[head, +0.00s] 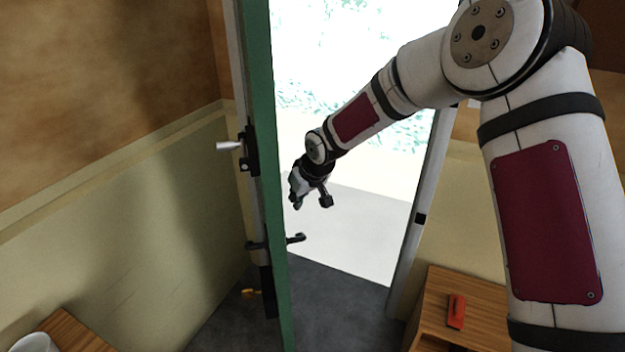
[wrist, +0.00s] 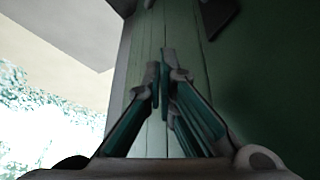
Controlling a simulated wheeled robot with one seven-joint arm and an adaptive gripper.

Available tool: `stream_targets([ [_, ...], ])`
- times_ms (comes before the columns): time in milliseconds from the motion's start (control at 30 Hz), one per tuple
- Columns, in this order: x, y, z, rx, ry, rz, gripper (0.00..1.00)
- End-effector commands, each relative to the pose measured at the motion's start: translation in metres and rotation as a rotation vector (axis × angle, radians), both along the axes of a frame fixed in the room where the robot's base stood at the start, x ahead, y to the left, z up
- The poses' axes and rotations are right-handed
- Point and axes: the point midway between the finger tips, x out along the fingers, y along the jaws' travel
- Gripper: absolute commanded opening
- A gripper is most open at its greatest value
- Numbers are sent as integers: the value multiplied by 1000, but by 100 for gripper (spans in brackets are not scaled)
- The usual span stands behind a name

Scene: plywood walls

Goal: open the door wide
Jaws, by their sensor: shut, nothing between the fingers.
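The door (head: 263,130) stands open and shows nearly edge-on in the head view, with a green edge. Its green planked face fills the middle and right of the wrist view (wrist: 182,30). A pale lever handle (head: 229,146) sticks out on the door's left side, and a dark handle (head: 294,239) sticks out lower on its right side. My gripper (head: 297,200) is on the doorway side, just right of the door edge and above the dark handle. In the wrist view its fingers (wrist: 160,72) meet, shut and empty, before the planks. Whether they touch the door I cannot tell.
The bright doorway (head: 350,200) lies right of the door, with its white frame (head: 420,200) beyond. A wooden cabinet (head: 465,290) with a red object (head: 456,311) stands at lower right. A white vessel (head: 35,343) stands on wood at lower left. Dark floor shows between.

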Motion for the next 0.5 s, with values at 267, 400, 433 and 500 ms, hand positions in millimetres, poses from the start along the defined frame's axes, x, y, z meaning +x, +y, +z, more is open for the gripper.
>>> stream_targets([
  [267,-1,3,0,0,0,1,0],
  [400,-5,15,0,0,0,2,0],
  [433,-6,18,0,0,0,3,0],
  [500,-8,23,0,-1,-1,3,0],
])
